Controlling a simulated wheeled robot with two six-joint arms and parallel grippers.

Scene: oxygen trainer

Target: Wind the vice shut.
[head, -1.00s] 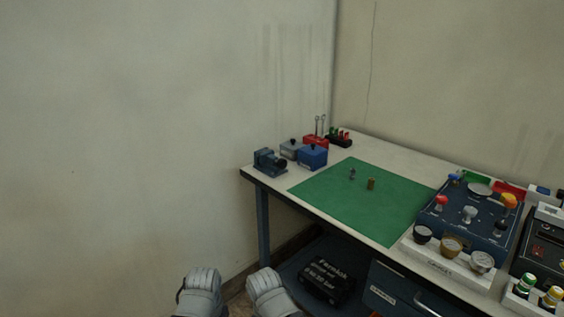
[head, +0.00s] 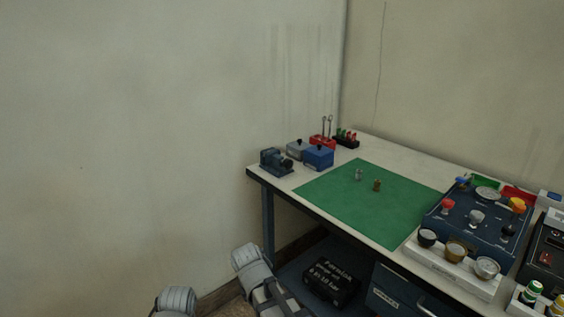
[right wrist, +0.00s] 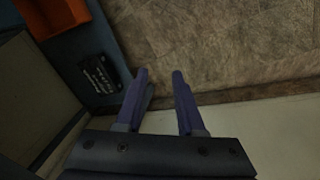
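The small blue vice (head: 275,162) stands on the near left corner of the workbench in the head view. Its dark front end points right; its jaws and handle are too small to make out. My right gripper (right wrist: 160,75) shows in the right wrist view, its two purple fingers apart with nothing between them. It is over the floor beside the bench's lower shelf, away from the vice. In the head view only grey links of my arms show at the bottom; neither gripper is visible there. My left gripper is in neither view.
The white-topped bench (head: 397,151) carries a green mat (head: 350,208) with two small fittings. A blue box (head: 318,158) and a grey box (head: 297,150) stand right of the vice. A blue panel (head: 462,236) with gauges is farther right. A black case (head: 330,281) lies below.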

